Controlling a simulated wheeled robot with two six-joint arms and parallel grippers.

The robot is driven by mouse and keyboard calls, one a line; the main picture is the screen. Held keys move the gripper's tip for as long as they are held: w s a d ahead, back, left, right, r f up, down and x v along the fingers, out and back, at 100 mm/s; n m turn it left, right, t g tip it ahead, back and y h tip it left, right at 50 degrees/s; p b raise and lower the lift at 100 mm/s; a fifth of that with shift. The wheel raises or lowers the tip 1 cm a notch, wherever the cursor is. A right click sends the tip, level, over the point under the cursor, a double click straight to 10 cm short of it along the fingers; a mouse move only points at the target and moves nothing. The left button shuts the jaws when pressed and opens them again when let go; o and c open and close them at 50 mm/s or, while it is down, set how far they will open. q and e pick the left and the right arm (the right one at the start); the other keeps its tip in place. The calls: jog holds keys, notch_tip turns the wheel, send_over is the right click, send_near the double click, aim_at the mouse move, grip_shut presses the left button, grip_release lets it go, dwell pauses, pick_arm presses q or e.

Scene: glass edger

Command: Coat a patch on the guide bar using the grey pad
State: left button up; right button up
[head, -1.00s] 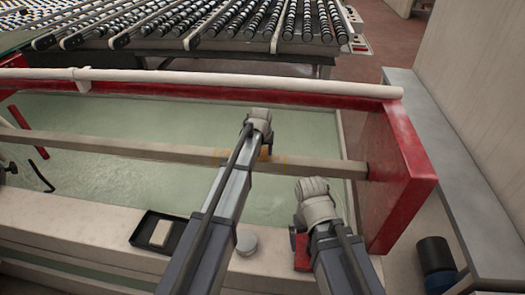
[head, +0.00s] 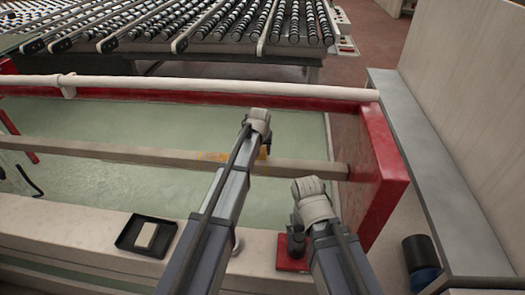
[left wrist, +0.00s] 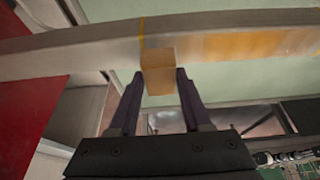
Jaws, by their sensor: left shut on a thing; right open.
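The guide bar (head: 100,151) is a beige bar spanning the trough; it crosses the top of the left wrist view (left wrist: 90,52). An orange patch (left wrist: 250,44) shows on its face there, with a thin yellow line (left wrist: 142,28) near the held block. My left gripper (head: 259,122) is at the bar, shut on a small block, the pad (left wrist: 158,70), which looks tan rather than grey. The pad overlaps the bar's lower edge in view, seemingly against it; exact contact is unclear. My right gripper (head: 309,186) is open and empty, nearer than the bar.
A black tray (head: 127,246) holding a pale block (head: 146,235) sits on the near ledge. A red object (head: 290,266) lies below my right gripper. A red end wall (head: 375,165) closes the trough's right side. Roller conveyors (head: 220,35) stand behind.

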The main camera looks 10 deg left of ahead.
aim_at(263, 148)
pick_arm(q)
notch_tip(263, 148, up, 3)
jog(key=shift+d+r+p, duration=0.1)
jog(key=shift+d+p, duration=0.05)
jog(key=shift+p, duration=0.95)
notch_tip(263, 148, up, 2)
jog(key=shift+r+p, duration=0.1)
jog(key=shift+p, duration=1.05)
pick_arm(e)
jog(key=r, duration=0.5)
jog(key=shift+d+r, duration=0.1)
jog(key=shift+d, duration=0.25)
